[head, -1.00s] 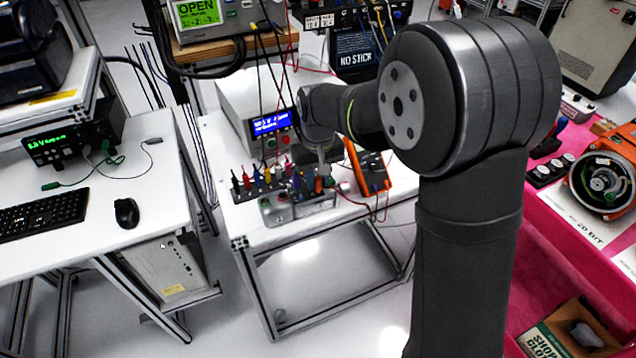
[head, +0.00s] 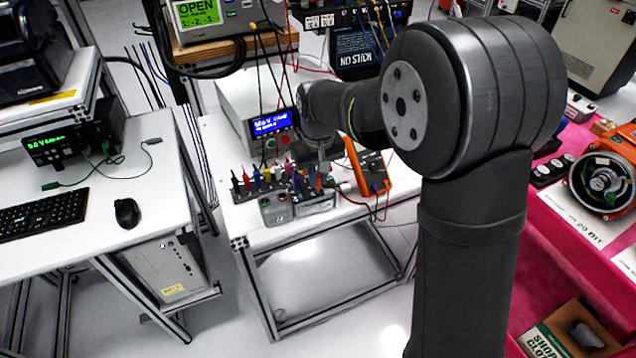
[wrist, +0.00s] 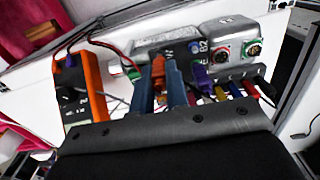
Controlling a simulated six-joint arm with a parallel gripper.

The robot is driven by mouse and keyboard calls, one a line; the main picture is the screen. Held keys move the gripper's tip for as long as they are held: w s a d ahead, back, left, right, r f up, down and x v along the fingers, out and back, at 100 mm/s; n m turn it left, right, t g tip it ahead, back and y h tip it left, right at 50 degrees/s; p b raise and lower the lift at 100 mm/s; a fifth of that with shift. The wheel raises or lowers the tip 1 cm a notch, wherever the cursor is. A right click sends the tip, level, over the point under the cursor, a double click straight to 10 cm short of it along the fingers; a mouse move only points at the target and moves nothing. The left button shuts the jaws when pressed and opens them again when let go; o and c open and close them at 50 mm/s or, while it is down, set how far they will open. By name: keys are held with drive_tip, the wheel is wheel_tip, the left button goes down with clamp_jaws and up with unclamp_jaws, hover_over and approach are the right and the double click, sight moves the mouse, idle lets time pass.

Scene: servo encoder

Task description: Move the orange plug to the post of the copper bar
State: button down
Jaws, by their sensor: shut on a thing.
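The orange plug (wrist: 158,69) shows in the wrist view between the two blue-grey fingers of my gripper (wrist: 160,82), which is shut on it.
Purple, yellow, blue and red plugs (wrist: 222,91) stand close beside the fingers. Grey metal boxes (wrist: 232,40) sit beyond them. An orange multimeter (head: 368,168) with leads stands to the right. The front strip of the white table (head: 270,235) is clear.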

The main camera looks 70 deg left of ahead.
drive_tip(key=shift+r, duration=2.2)
drive_tip(key=w+a+f, duration=0.2)
drive_tip(key=a, duration=0.5)
drive_tip(key=w+a+f, duration=0.1)
drive_tip(key=a, duration=0.5)
drive_tip(key=shift+w+a+f, duration=0.1)
drive_tip(key=shift+a+f, duration=0.05)
drive_tip(key=shift+f, duration=1.7)
drive_tip(key=shift+w+a+f, duration=0.1)
drive_tip(key=shift+f, duration=1.75)
drive_tip(key=shift+f, duration=0.15)
drive_tip(key=c, duration=1.3)
unclamp_jaws()
drive_tip(key=shift+c, duration=0.2)
